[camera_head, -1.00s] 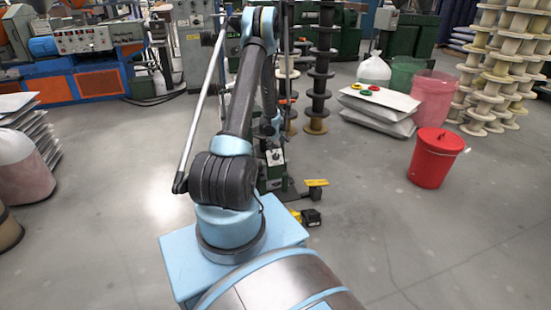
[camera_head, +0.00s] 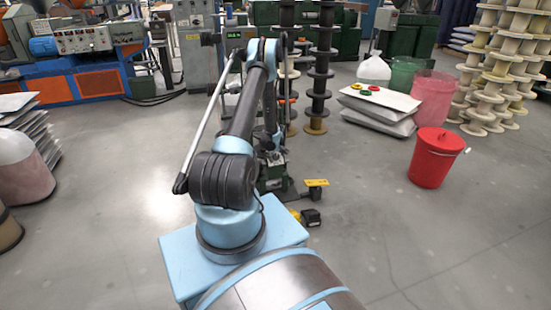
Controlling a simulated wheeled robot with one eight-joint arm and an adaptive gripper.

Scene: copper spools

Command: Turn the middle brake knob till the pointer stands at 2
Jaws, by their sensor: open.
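My arm reaches up and away from my base, then bends down at the elbow. My gripper (camera_head: 272,152) is at the far lower end of the arm, small, dark and partly covered by my own links. It is open, in front of the dark green stand (camera_head: 274,177) with upright spool columns behind it. The pale dial plate on this stand is mostly covered by the end of my arm. I cannot make out the middle brake knob, its pointer or its numbers, nor whether my gripper touches the knob.
A yellow pedal (camera_head: 316,182) and a small black-and-yellow block (camera_head: 310,217) lie on the floor by the stand. A red lidded bin (camera_head: 433,158) stands to the right. Stacked sacks (camera_head: 378,118) lie behind it. The floor right of my base is clear.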

